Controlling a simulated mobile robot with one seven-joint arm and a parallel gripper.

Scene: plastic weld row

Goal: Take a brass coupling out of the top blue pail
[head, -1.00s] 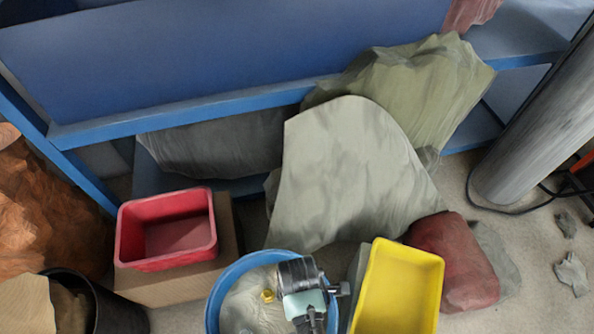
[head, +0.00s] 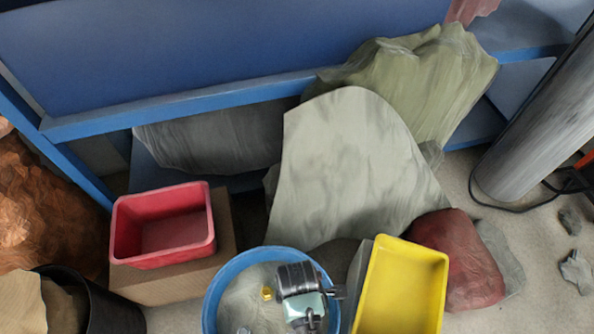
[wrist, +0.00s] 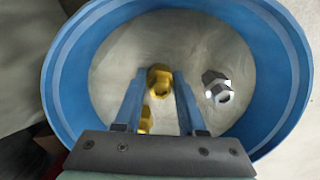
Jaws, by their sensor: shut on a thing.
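The blue pail (head: 222,283) stands at the bottom middle of the head view. Its rim (wrist: 62,85) rings most of the wrist view. My gripper (wrist: 160,82) is inside the rim, fingers pointing into the pail. It is shut on a brass coupling (wrist: 160,78) at the fingertips. A second brass piece (wrist: 145,122) shows lower, partly hidden by the left finger. A silver nut-like piece (wrist: 217,87) lies to the right on the pale pail floor. In the head view my gripper (head: 303,305) hides part of the pail, and one brass piece (head: 267,293) shows beside it.
A red bin (head: 163,258) sits on a cardboard box (head: 175,288) left of the pail. A yellow bin (head: 402,290) stands close on the right. A dark bucket (head: 112,310) is at bottom left. Draped sheets (head: 350,170) and a blue rack (head: 180,117) stand behind.

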